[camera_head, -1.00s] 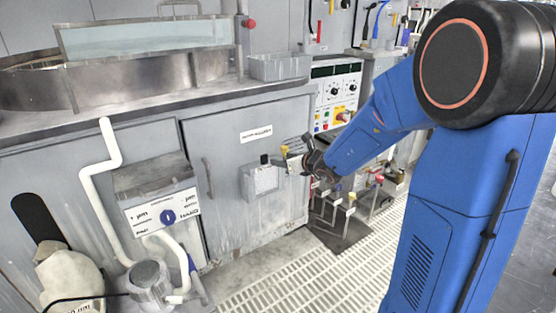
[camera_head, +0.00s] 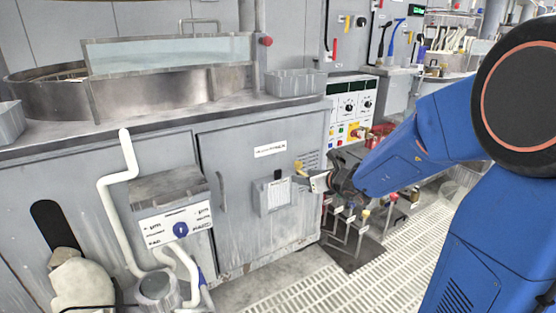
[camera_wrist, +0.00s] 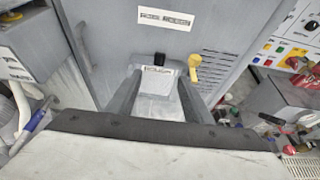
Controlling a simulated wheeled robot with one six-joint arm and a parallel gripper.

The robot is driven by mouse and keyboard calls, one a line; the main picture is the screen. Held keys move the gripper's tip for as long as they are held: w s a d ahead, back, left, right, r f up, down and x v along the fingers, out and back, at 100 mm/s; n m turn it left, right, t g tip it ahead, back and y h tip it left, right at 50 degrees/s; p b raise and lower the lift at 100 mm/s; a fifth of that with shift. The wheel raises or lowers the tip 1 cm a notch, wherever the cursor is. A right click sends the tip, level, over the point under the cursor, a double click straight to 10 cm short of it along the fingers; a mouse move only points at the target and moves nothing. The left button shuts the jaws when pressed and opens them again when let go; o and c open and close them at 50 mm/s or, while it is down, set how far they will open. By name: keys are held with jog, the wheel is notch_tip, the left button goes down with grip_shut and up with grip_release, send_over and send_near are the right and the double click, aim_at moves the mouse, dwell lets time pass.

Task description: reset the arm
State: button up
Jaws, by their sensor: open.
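My gripper (camera_head: 318,181) is in front of the grey cabinet, at the right of the small grey box on its door. It is small in the head view. In the wrist view my gripper (camera_wrist: 157,100) is open, its two dark fingers apart on either side of the box, with nothing seen held between them. My blue arm reaches in from the right, bent, with its end low near the cabinet.
A control panel (camera_head: 352,105) with coloured buttons stands at right. Several valves and pipes stand below my gripper. Slatted floor (camera_head: 330,290) lies open in front.

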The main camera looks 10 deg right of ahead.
jog(key=s+a+r+n+g+y, duration=0.25)
jog(key=s+a+n, duration=0.35)
jog(key=s+n, duration=0.4)
jog(key=s+a+r+n+g+y, duration=0.1)
jog(key=s+a+r+n+g, duration=0.15)
jog(key=s+a+n, duration=0.55)
jog(key=s+d+f+n+g+h, duration=0.1)
jog(key=s+d+f+n+h, duration=0.1)
jog(key=s+d+n+h, duration=0.2)
jog(key=s+d+f+n+g+h, duration=0.2)
jog(key=s+d+n, duration=0.8)
jog(key=s, duration=0.6)
jog(key=shift+s+d+f+h, duration=0.4)
jog(key=shift+d+h, duration=0.15)
jog(key=shift+h, duration=0.3)
